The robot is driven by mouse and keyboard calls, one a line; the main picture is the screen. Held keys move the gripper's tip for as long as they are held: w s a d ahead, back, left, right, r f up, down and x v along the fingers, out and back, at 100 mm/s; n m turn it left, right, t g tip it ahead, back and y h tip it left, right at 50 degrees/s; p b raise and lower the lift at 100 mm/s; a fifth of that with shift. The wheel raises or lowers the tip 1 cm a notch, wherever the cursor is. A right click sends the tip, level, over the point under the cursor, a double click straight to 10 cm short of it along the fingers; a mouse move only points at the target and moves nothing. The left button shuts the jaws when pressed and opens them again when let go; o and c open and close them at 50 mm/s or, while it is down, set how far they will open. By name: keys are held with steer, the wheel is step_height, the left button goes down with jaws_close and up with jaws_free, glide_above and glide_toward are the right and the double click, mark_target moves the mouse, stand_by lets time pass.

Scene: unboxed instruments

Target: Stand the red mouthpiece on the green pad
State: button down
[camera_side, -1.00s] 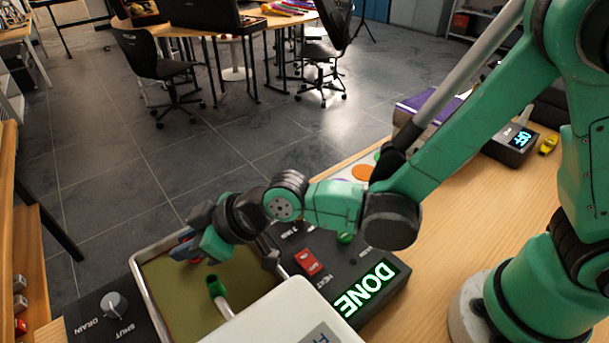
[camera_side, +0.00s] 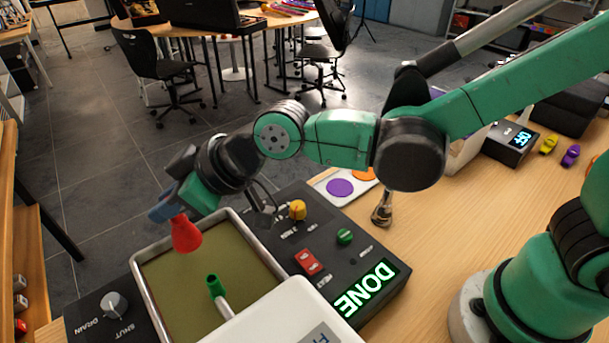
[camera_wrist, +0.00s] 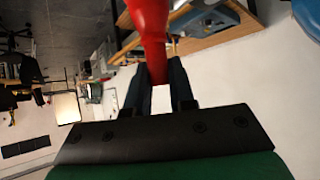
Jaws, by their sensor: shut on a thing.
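The red mouthpiece (camera_side: 186,234) is held in my gripper (camera_side: 170,208), above the left part of the metal-rimmed basin (camera_side: 247,218). It hangs somewhat tilted, wide end down, clear of the olive basin floor. In the wrist view, the red mouthpiece (camera_wrist: 150,22) sits between the two dark fingers of my gripper (camera_wrist: 160,82). A white board (camera_side: 322,192) carries a purple pad (camera_side: 340,187) and an orange pad (camera_side: 364,174). I cannot make out the green pad; my arm covers part of the board.
A black panel (camera_side: 330,235) with knobs and a lit DONE display (camera_side: 365,288) borders the basin. A shiny metal object (camera_side: 382,210) stands near the board.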

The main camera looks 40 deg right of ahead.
step_height(320, 180, up, 11)
steer(key=w+d+r+m+t+h, duration=0.1)
steer(key=w+d+m+h, duration=0.2)
steer(key=d, duration=0.8)
steer(key=w+d+m+t+h, duration=0.1)
steer(key=w+d+m+t, duration=0.2)
steer(key=d, duration=0.7)
steer(key=s+d+m+g+h, duration=0.1)
steer(key=s+d+m+h, duration=0.15)
steer(key=d, duration=0.85)
steer(key=s+d+m+h, duration=0.2)
steer(key=d+m+h, duration=0.2)
steer(key=d, duration=0.7)
steer(key=shift+n, duration=0.25)
steer(key=shift+s+d+f, duration=0.1)
steer(key=shift+d+f, duration=0.05)
steer(key=shift+f, duration=4.95)
steer(key=shift+s+d+f, duration=0.1)
steer(key=shift+d+f, duration=0.05)
steer(key=shift+f, duration=4.9)
steer(key=c, duration=0.8)
jaws_free()
steer(key=shift+o, duration=0.2)
